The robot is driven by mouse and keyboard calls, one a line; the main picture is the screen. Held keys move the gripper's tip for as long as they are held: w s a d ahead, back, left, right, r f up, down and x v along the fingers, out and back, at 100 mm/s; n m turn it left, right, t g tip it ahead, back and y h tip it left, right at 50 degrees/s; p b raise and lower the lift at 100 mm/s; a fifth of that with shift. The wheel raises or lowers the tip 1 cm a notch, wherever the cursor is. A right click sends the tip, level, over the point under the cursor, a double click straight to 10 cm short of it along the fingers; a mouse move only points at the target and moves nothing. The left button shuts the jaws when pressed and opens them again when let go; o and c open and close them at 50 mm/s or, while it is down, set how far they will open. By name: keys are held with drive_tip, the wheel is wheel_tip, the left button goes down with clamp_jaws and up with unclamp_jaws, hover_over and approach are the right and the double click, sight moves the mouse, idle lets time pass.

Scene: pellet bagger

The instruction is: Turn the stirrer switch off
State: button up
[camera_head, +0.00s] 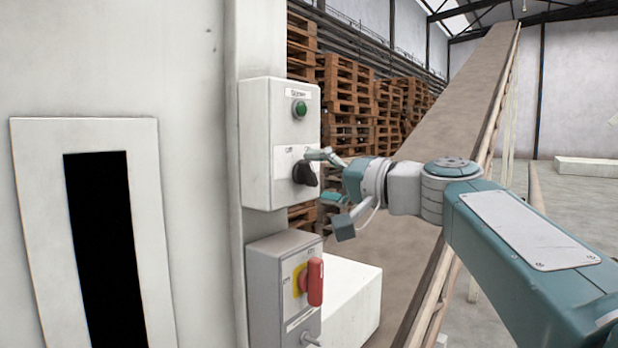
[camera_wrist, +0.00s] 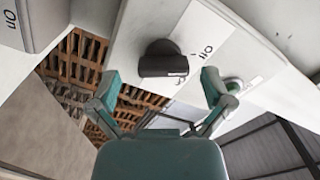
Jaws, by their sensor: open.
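The stirrer switch is a black rotary knob (camera_head: 306,173) on a white control box (camera_head: 258,145), under a green round button or lamp (camera_head: 300,107). A label that looks like "Off" is beside the knob. In the wrist view the knob (camera_wrist: 163,60) lies ahead, with its bar running roughly left to right. My gripper (camera_head: 325,177) is open in front of the box, one finger above knob height and one below. In the wrist view my gripper (camera_wrist: 161,84) has its fingers spread to either side of the knob, with no clear contact. The knob's exact setting is hard to read.
A grey box with a red and yellow rotary switch (camera_head: 314,282) sits directly below. A white panel with a black slot (camera_head: 105,240) is at left. Pallet stacks (camera_head: 345,90) and a sloping conveyor (camera_head: 460,90) stand behind. Open floor shows at right.

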drive_tip(key=v, duration=1)
drive_tip(key=s+d+f+g+h, duration=0.1)
drive_tip(key=s+f+h, duration=0.3)
drive_tip(key=f, duration=0.8)
drive_tip(key=s+d+f+n+g+h, duration=0.1)
drive_tip(key=s+d+f+g+h, duration=0.1)
drive_tip(key=s+f+h, duration=0.3)
drive_tip(key=s+d+f+g+h, duration=0.2)
drive_tip(key=s+f+h, duration=0.3)
drive_tip(key=f, duration=1.4)
drive_tip(key=s, duration=0.4)
drive_tip(key=shift+s+f, duration=0.25)
drive_tip(key=shift+f, duration=0.1)
drive_tip(key=shift+d, duration=0.1)
